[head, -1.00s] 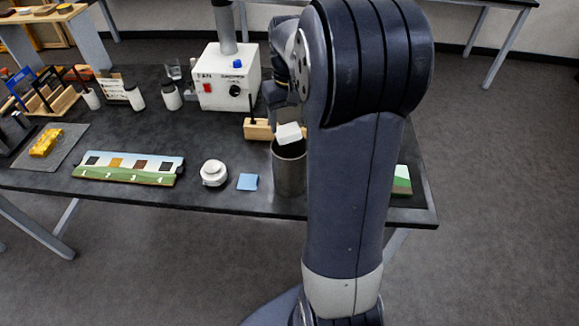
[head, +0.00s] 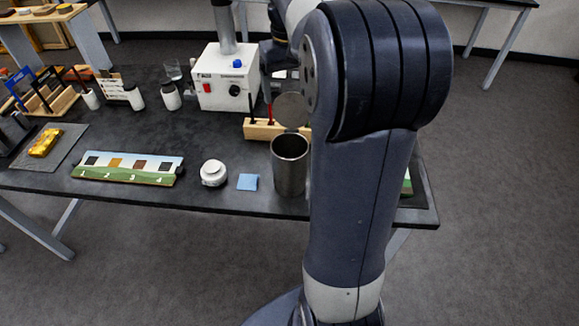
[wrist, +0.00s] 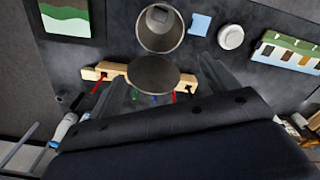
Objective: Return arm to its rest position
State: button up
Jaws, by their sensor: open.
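My gripper (wrist: 160,75) is open, with its two dark fingers spread apart and nothing held between them. In the head view my gripper (head: 268,86) is partly hidden behind my own arm, above the bench near the metal can (head: 290,170). The can stands upright at the bench's front edge with its round grey lid (head: 292,109) raised behind its mouth. In the wrist view the can (wrist: 148,40) is open, and a pale piece (wrist: 158,14) shows inside it. The lid (wrist: 153,75) appears between the fingers in that view; contact cannot be told.
A wooden rack (head: 259,130) with upright coloured tools stands just behind the can. A white fan box (head: 224,88) with a grey duct stands farther back. A white round pot (head: 213,173), blue pad (head: 248,182) and numbered sample strip (head: 128,169) lie left of the can.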

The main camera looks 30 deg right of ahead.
jog(key=shift+r, duration=0.95)
jog(key=shift+f, duration=0.1)
notch_tip(320, 180, down, 11)
jog(key=shift+r+p, duration=0.1)
jog(key=shift+p, duration=0.3)
jog(key=shift+r+p, duration=2.1)
jog(key=shift+r, duration=0.6)
